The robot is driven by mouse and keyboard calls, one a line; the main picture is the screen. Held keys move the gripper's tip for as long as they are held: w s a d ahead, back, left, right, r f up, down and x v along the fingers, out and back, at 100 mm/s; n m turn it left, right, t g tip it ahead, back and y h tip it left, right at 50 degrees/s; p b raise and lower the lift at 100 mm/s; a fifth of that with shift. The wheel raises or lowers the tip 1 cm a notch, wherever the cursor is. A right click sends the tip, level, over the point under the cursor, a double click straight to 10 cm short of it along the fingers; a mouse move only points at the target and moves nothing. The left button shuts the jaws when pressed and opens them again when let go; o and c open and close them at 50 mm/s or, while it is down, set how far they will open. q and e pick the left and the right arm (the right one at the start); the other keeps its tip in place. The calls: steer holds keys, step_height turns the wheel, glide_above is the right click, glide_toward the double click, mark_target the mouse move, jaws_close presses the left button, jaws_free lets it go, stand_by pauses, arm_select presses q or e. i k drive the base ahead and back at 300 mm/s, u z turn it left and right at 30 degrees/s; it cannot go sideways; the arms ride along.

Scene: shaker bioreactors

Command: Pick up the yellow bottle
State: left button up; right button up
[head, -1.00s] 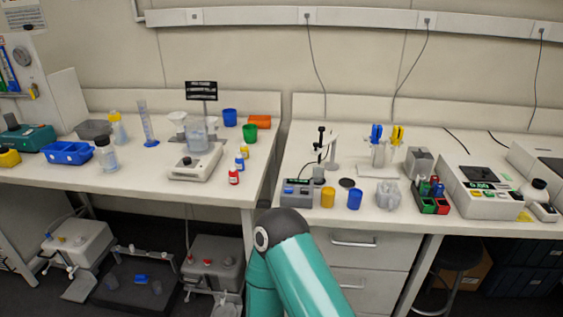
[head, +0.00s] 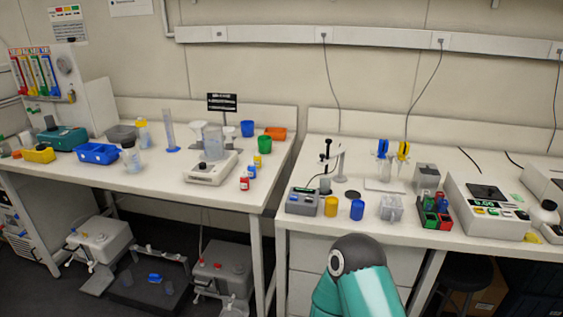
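A small yellow bottle (head: 257,159) stands on the left bench, at the back of a short row with a small blue bottle (head: 251,170) and a small red bottle (head: 245,182). The row is just right of the white stirrer (head: 211,168) with a beaker on it. Only a teal link of one of my arms shows, at the bottom centre. Neither gripper is in view.
Blue (head: 247,128) and green (head: 264,144) cups stand behind the bottles. A gap separates the left bench (head: 225,196) from the right bench (head: 400,232). A yellow cup (head: 331,206) and blue cup (head: 357,209) stand on the right bench.

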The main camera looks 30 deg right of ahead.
mark_target(257, 158)
steer(key=z, duration=0.1)
steer(key=i, duration=1)
